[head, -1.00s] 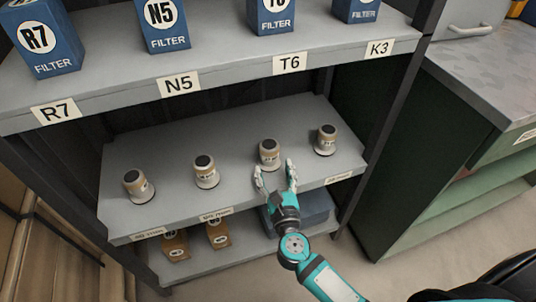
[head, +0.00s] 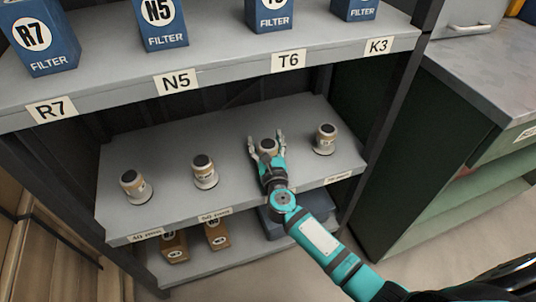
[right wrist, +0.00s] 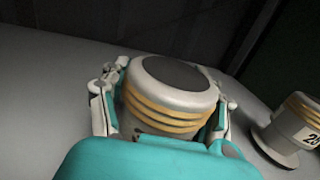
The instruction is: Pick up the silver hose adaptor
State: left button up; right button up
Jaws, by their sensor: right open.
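Several silver hose adaptors with dark tops and tan bands stand upright in a row on the middle shelf. One adaptor (head: 268,144) stands between the fingers of my right gripper (head: 266,145), third from the left. In the right wrist view this adaptor (right wrist: 172,95) fills the middle, with a finger of the gripper (right wrist: 165,105) on each side. The gripper is open around it; whether the fingers touch it is hard to tell. Its lower part is hidden by my gripper. My left gripper is not in view.
Another adaptor (head: 325,138) stands close on the right, and two more, (head: 205,171) and (head: 135,186), stand to the left. Blue filter boxes (head: 164,22) line the upper shelf (head: 230,75), which overhangs the middle shelf (head: 240,205). A grey-topped cabinet (head: 490,85) stands at right.

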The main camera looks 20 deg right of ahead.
grip_shut()
dwell(0.3)
dwell(0.5)
